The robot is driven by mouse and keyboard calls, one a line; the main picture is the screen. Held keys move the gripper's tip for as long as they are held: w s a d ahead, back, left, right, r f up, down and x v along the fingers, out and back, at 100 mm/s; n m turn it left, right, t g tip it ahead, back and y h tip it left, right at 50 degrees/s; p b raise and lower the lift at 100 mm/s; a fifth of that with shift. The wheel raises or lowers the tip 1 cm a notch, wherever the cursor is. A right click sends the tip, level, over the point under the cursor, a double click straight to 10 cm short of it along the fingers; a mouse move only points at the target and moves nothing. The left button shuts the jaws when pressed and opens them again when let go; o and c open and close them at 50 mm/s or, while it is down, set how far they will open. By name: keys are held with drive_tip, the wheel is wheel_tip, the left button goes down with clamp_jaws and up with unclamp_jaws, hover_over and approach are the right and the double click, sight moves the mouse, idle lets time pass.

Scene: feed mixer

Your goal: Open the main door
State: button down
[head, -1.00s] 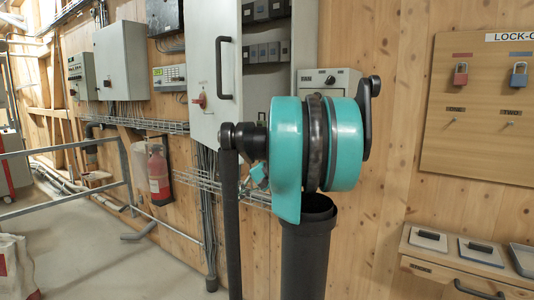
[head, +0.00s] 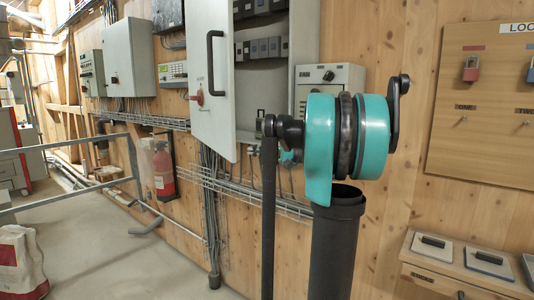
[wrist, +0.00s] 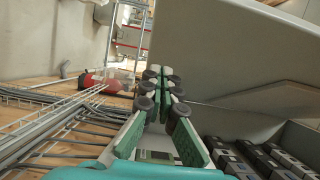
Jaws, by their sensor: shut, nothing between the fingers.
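The main door (head: 203,85) is the pale grey cabinet door with a black bar handle (head: 213,63) and a red knob. It stands partly open, and the cabinet inside shows to its right. In the wrist view the door (wrist: 235,55) is a large grey panel at upper right. My gripper (wrist: 163,78) has its green, dark-padded fingers shut and empty. It is in front of the cabinet opening, between the door panel and the breakers; I cannot tell whether it touches the door. In the head view my arm mostly hides it.
Breakers (head: 262,50) fill the cabinet and also show in the wrist view (wrist: 250,160). A wire tray (wrist: 60,115) runs below. A fire extinguisher (head: 163,172) hangs left, near a railing (head: 75,145). A padlock board (head: 490,110) is at right.

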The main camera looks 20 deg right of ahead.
drive_tip(key=a, duration=0.6)
drive_tip(key=shift+w+a, duration=0.25)
drive_tip(key=shift+w, duration=0.1)
drive_tip(key=shift+a, duration=0.1)
